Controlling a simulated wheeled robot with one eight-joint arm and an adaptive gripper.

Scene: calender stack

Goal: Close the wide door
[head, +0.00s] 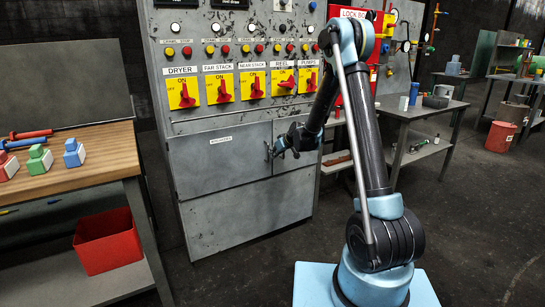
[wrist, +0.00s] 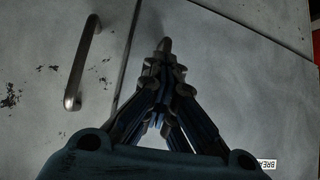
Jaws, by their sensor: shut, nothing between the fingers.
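The wide door (head: 218,166) is the grey left door of the cabinet, with a small white label on it. It looks flush or nearly flush with the cabinet front; I cannot tell if it is fully closed. In the wrist view the labelled door panel (wrist: 235,95) fills the right side, and a dark seam runs left of my fingers. A bar handle (wrist: 84,62) stands across that seam, on the other panel. My gripper (head: 272,154) is shut and empty, its fingertips (wrist: 165,45) close in front of the door near the seam. Whether they touch is unclear.
A narrower door (head: 298,136) adjoins on the right, partly behind my arm. Yellow switch plates (head: 182,92) sit above. A wooden-topped bench (head: 100,155) with a red bin (head: 108,240) beneath stands at left, and a side table (head: 405,108) at right. The floor before the cabinet is clear.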

